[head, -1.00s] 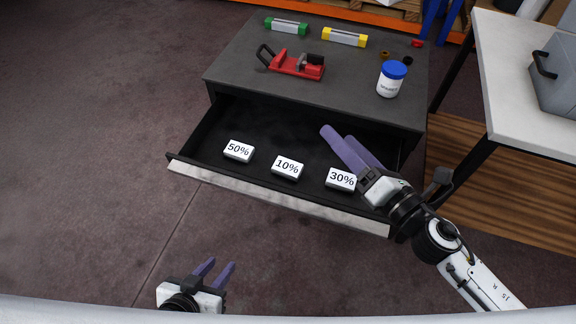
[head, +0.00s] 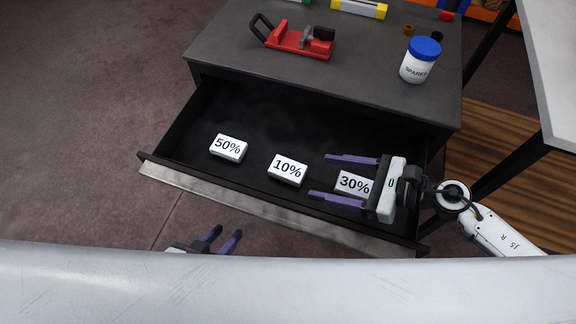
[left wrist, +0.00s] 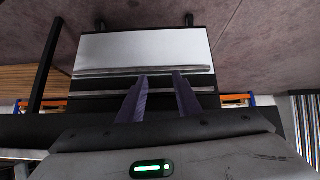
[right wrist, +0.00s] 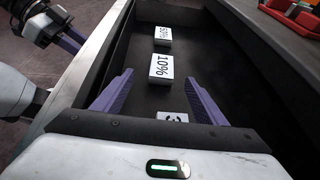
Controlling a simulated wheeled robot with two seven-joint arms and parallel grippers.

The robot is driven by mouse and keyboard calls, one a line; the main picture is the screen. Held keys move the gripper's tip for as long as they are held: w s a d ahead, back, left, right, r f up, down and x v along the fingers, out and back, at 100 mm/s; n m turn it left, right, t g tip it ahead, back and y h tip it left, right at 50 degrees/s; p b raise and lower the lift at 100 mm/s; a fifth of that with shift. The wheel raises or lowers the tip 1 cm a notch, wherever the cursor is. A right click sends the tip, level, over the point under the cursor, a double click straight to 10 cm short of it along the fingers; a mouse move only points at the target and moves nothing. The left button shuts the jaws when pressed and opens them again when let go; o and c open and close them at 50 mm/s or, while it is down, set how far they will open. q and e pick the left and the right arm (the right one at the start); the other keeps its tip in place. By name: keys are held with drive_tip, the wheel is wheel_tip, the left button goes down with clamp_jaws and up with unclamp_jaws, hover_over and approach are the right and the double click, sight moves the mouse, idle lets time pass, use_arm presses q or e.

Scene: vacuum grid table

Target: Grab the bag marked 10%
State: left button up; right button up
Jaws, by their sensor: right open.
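The white bag marked 10% (head: 288,170) lies in the middle of the open drawer (head: 255,110), between the 50% bag (head: 228,148) and the 30% bag (head: 354,184). My right gripper (head: 330,177) is open over the 30% bag, its fingers pointing left toward the 10% bag and short of it. In the right wrist view the 10% bag (right wrist: 161,68) lies ahead, between the lines of the open fingers (right wrist: 157,95). My left gripper (head: 224,240) is open and empty in front of the drawer, partly hidden. It also shows in the left wrist view (left wrist: 161,80).
The drawer front (head: 250,205) and side walls bound the space around the bags. On the cabinet top (head: 350,70) stand a red clamp tool (head: 298,40) and a white jar with a blue lid (head: 421,60). A white table (head: 550,70) stands at right.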

sight(287, 168)
drive_tip(key=shift+w+a+f, duration=0.25)
drive_tip(key=shift+f, duration=0.15)
drive_tip(key=x, duration=1)
drive_tip(key=shift+w+r+p, duration=0.15)
drive_tip(key=shift+r+p, duration=0.15)
drive_tip(key=shift+r, duration=0.05)
drive_tip(key=shift+c, duration=0.5)
drive_tip(key=c, duration=1)
